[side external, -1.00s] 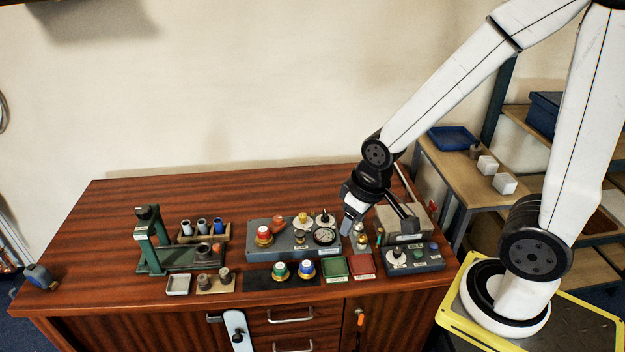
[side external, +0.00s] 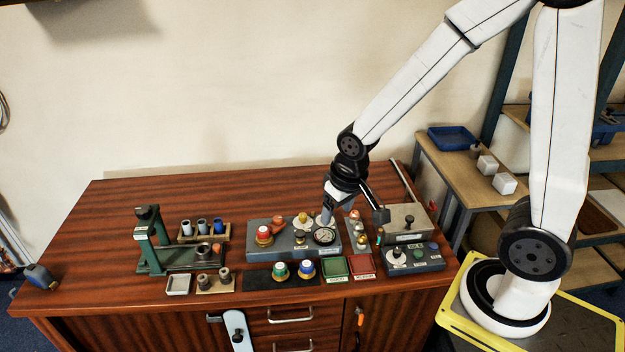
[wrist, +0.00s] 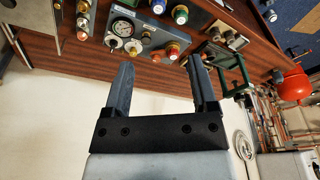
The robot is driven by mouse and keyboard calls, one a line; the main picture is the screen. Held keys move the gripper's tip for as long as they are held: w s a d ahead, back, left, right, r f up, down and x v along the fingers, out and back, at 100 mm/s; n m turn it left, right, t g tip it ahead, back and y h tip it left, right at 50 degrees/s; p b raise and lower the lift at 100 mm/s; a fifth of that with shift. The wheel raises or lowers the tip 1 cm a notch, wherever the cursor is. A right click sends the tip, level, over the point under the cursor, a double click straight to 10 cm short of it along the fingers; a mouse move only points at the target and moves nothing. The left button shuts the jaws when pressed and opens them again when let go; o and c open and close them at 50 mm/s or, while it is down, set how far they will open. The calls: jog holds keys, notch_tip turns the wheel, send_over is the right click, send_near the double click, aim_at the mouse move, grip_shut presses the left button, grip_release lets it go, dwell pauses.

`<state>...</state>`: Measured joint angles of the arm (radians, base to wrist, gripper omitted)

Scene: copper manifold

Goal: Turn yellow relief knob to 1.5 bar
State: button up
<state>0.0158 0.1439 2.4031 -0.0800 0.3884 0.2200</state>
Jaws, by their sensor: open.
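The yellow relief knob (side external: 303,217) is at the back of the grey manifold block (side external: 275,251), left of a white knob; in the wrist view it is a small yellow knob (wrist: 134,47) near the round gauge (wrist: 122,27). The gauge (side external: 324,236) has a white dial, too small to read. My gripper (side external: 328,215) hangs just right of the yellow knob, above the back right of the block, partly covering the white knob. In the wrist view my gripper (wrist: 160,60) has its two fingers wide apart with nothing between them. The yellow knob is beyond the left fingertip.
A red-topped knob (side external: 264,235) and an orange lever (side external: 278,224) stand on the block's left part. Copper fittings (side external: 360,238) and a grey box (side external: 405,221) are to the right. Green and blue knobs stand in front. The table behind the block is clear.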

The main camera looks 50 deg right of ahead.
jog(key=w+d+f+m+g+h, duration=0.1)
jog(key=w+d+f+m, duration=0.25)
jog(key=w, duration=0.35)
jog(key=w+d+f+m+h, duration=0.1)
jog(key=w+d+f+m, duration=0.2)
jog(key=w, duration=0.4)
jog(key=m+h, duration=0.2)
jog(key=m, duration=0.6)
send_near(303, 214)
jog(key=f, duration=0.1)
jog(key=shift+w+d+f+n+g, duration=0.1)
jog(key=shift+w+n+g, duration=0.15)
jog(key=shift+g, duration=0.05)
jog(key=shift+x, duration=3.9)
jog(key=shift+c, duration=0.2)
grip_shut()
